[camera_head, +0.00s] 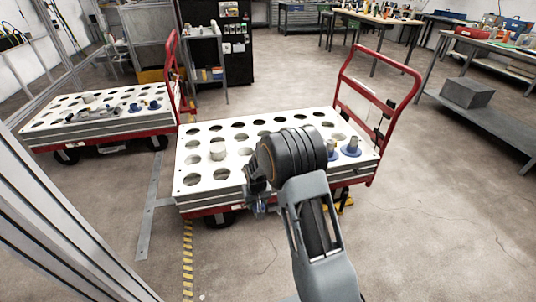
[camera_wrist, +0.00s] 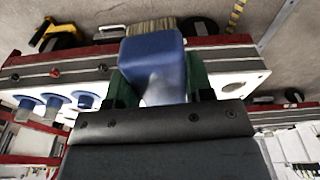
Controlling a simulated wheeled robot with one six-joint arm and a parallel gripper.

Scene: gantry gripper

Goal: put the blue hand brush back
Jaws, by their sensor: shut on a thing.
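The blue hand brush (camera_wrist: 153,62) is in my gripper in the wrist view, with its tan bristles (camera_wrist: 152,27) pointing to the top of the picture. My gripper (camera_wrist: 156,88) is shut on it, with a green finger on each side. In the head view my gripper (camera_head: 262,202) is at the near edge of the cart, largely hidden by my arm, and I cannot make out the brush clearly there. The cart's white top (camera_head: 202,192) has rows of round holes, most of them empty where visible.
Two blue-collared grey pieces (camera_head: 350,148) stand at the cart's right, and a beige cylinder (camera_head: 217,150) stands at its left. A red handle (camera_head: 398,97) rises at the right end. A second loaded cart (camera_head: 95,125) is at left.

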